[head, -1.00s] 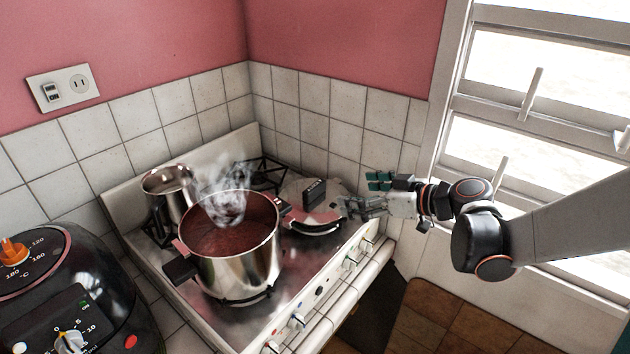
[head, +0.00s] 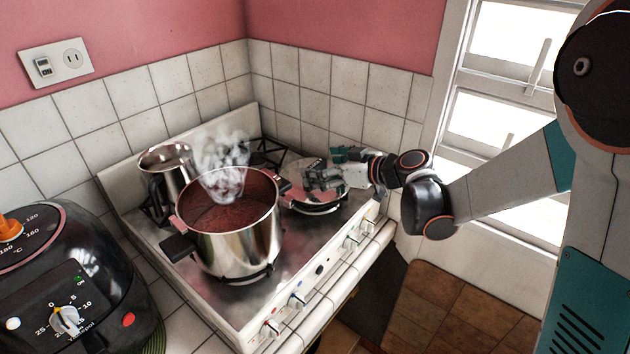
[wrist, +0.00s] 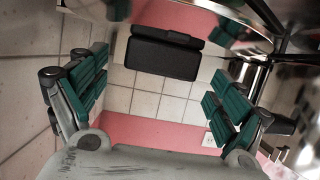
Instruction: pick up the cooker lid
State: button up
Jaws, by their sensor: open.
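The cooker lid (head: 317,208) is a shiny metal disc lying on the right rear part of the stove; my gripper covers much of it in the head view. In the wrist view its black handle (wrist: 162,56) shows at the top middle, with the shiny lid metal (wrist: 205,12) above it. My gripper (head: 322,176) is over the lid. In the wrist view my gripper (wrist: 155,95) is open, teal finger pads left and right, with the handle centred between the sides and a gap on each side. I see no contact with the handle.
A large steel pot (head: 240,243) of steaming red food stands left of the lid, close to it. A smaller steel pot (head: 168,165) is behind. A black air fryer (head: 95,285) is at left front. Tiled walls and a window (head: 490,125) border the stove.

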jog(key=x, duration=0.3)
jog(key=shift+s+d+r, duration=0.1)
jog(key=shift+c, duration=0.2)
jog(key=c, duration=1.4)
jog(key=shift+c, duration=0.2)
